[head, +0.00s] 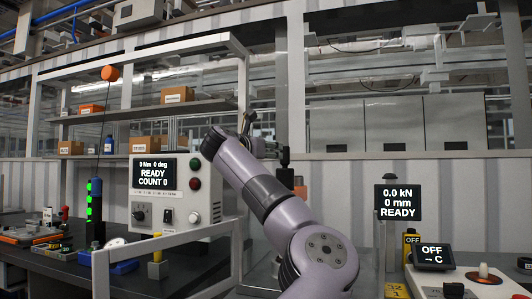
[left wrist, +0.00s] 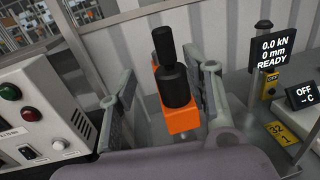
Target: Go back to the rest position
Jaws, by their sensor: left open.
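My left arm crosses the middle of the head view, and its gripper (head: 249,125) shows only in part behind the wrist. In the left wrist view the left gripper (left wrist: 166,80) is open, its two fingers well apart. An orange block with a black cylindrical top (left wrist: 178,95) appears in the gap between the fingers. I cannot tell how far beyond the fingers it stands, and no finger is seen closed on it. In the head view it is partly hidden behind my arm (head: 299,187). My right gripper is in neither view.
A white control box reading READY COUNT 0 (head: 178,190) stands left of my arm, close to the left finger in the wrist view. A shelf with boxes (head: 150,110) rises behind. Right are a force display (head: 398,202) and an OFF display (head: 432,256). Several parts lie on the left bench.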

